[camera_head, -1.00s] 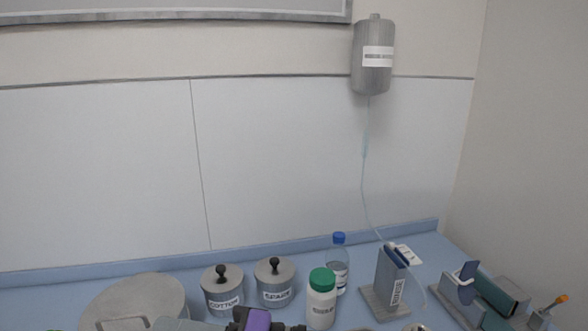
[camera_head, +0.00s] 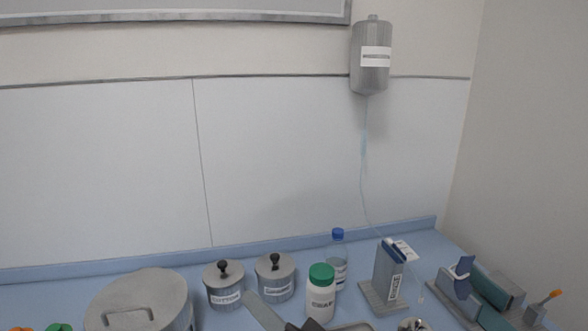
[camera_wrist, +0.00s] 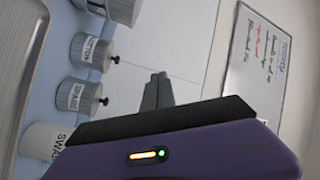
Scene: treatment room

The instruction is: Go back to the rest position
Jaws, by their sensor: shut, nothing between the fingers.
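My gripper (camera_head: 250,295) shows at the bottom middle of the head view, its grey fingers pointing up and left in front of the lidded jars. In the wrist view my gripper (camera_wrist: 158,77) has its two dark fingers together with nothing between them. They stand against the pale wall, clear of the jars. The purple body of the gripper fills the lower part of that view.
Two lidded jars (camera_head: 224,287), a green-capped swab bottle (camera_head: 321,295), a blue-capped bottle (camera_head: 338,262) and a round steel drum (camera_head: 150,290) crowd the blue counter. A box stand (camera_head: 387,272) is to the right. A drip bag (camera_head: 371,60) hangs above; the wall space is free.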

